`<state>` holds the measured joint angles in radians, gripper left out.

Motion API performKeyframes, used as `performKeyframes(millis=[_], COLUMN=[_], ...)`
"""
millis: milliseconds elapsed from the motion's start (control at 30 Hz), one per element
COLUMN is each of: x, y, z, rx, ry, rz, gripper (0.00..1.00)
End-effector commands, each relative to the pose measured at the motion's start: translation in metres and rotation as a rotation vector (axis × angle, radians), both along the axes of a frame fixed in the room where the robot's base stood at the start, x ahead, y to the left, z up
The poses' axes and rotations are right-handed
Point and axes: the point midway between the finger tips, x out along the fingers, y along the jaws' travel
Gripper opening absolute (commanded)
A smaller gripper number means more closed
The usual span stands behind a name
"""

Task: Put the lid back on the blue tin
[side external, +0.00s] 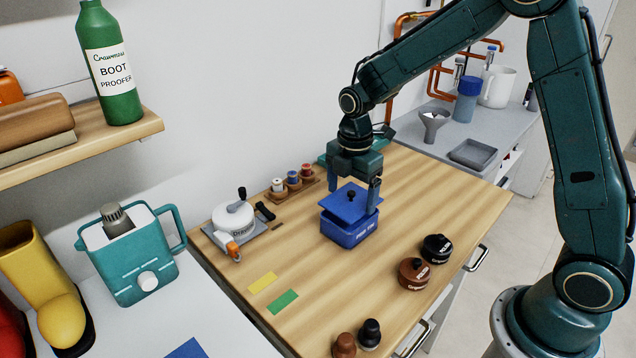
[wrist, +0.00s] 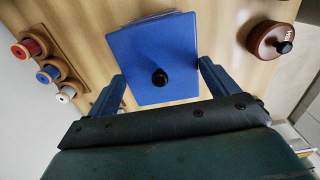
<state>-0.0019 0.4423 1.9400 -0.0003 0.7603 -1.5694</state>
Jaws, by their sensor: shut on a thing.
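The blue tin (side external: 346,234) stands on the wooden worktop, with pale lettering on its front. Its flat blue lid (side external: 345,206), with a dark knob in the middle, is over the tin's top and looks slightly tilted. I cannot tell whether it touches the rim. My gripper (side external: 353,199) points down and is shut on the lid, one finger at each of two opposite sides. In the wrist view, the lid (wrist: 150,50) lies between the fingers of my gripper (wrist: 163,82) and hides most of the tin.
A brown tin (side external: 413,274) and a black tin (side external: 436,249) stand to the right. Thread spools (side external: 293,178) in a wooden holder and a white round device (side external: 233,219) are to the left. Yellow and green strips (side external: 284,301) lie in front. The wood around the tin is clear.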

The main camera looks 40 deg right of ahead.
Motion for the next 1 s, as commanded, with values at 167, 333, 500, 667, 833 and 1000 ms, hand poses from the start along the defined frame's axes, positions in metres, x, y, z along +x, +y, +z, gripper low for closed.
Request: performKeyframes(millis=[167,333,500,667,833,1000], x=[0.000,0.000,0.000,0.000,0.000,0.000], y=[0.000,0.000,0.000,0.000,0.000,0.000], z=[-0.011,-0.017,-0.020,-0.020,-0.020,-0.020], rx=[0.000,0.000,0.000,0.000,0.000,0.000], ry=[0.000,-0.001,-0.001,-0.001,-0.001,-0.001], rz=[0.000,0.000,0.000,0.000,0.000,0.000], gripper=[0.64,0.64,0.64,0.64,0.64,0.64])
